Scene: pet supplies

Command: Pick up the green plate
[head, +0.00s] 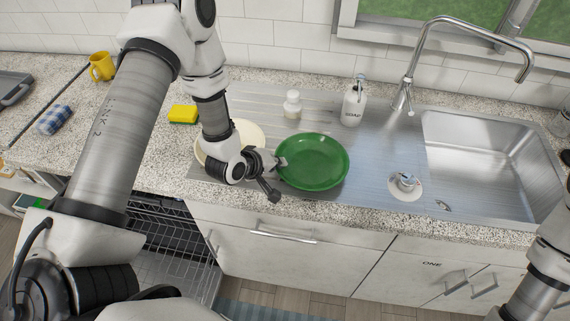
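The green plate (314,163) is round and lies on the metal drainboard left of the sink basin. My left gripper (277,178) is at the plate's left rim with its fingers spread apart, one on the upper side near the rim and one lower, toward the counter's front edge. I cannot tell whether a finger touches the plate. My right arm shows only in part at the lower right corner; its gripper is out of view.
A cream plate (248,133) lies partly behind my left arm. A white bottle (292,105) and a soap dispenser (354,104) stand behind the green plate. A small cup on a saucer (405,194) is to its right, before the sink (480,165). An open dishwasher (172,262) is below left.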

